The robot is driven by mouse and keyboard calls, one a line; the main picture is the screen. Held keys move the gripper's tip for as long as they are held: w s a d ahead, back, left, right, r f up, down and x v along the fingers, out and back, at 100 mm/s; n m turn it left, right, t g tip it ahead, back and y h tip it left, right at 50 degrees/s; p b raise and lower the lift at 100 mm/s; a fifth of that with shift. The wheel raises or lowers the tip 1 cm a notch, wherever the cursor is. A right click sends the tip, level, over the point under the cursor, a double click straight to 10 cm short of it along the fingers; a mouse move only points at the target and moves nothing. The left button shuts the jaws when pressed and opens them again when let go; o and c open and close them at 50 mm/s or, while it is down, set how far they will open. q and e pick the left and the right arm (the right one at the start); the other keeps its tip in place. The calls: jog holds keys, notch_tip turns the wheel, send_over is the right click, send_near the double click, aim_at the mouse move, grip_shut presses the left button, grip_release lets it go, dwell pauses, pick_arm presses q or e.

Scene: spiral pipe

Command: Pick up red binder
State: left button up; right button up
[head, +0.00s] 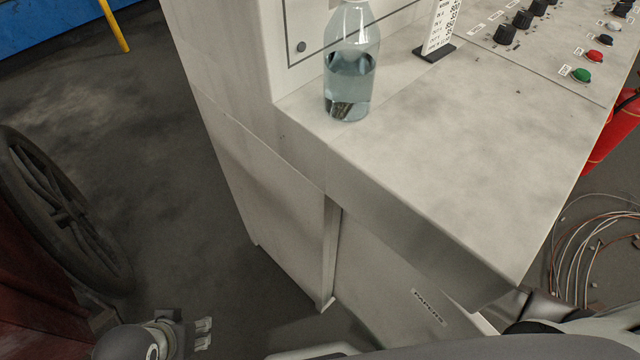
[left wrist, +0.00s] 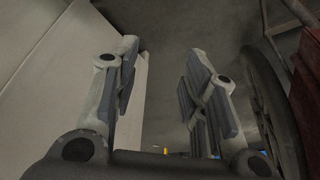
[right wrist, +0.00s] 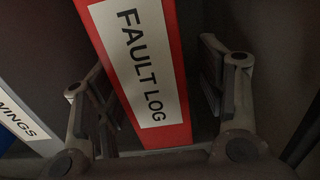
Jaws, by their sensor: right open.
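The red binder (right wrist: 142,68) stands in the right wrist view with a white label reading FAULT LOG on its spine. My right gripper (right wrist: 153,80) is open, with one finger on each side of the binder's spine. Dark gaps show between the fingers and the binder, and I cannot tell how deep the fingers reach. The binder and the right gripper are hidden in the head view. My left gripper (left wrist: 160,78) is open and empty beside the cabinet; it also shows at the bottom left of the head view (head: 203,335).
A blue binder with a white label (right wrist: 22,125) stands left of the red one. The control cabinet (head: 450,150) carries a glass bottle (head: 350,75) and a PAPERS label (head: 429,308). A spoked wheel (head: 60,215) stands at left. Loose cables (head: 590,250) lie at right.

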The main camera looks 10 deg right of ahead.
jog(key=x, duration=0.4)
jog(key=shift+w+r+b, duration=0.1)
jog(key=shift+w+b, duration=0.1)
jog(key=shift+b, duration=0.2)
jog(key=shift+d, duration=0.1)
grip_shut()
pick_arm(q)
jog(key=shift+w+d+f+t, duration=0.1)
jog(key=shift+w+d+t, duration=0.15)
jog(key=shift+w+t, duration=0.5)
pick_arm(e)
jog(key=shift+r, duration=0.15)
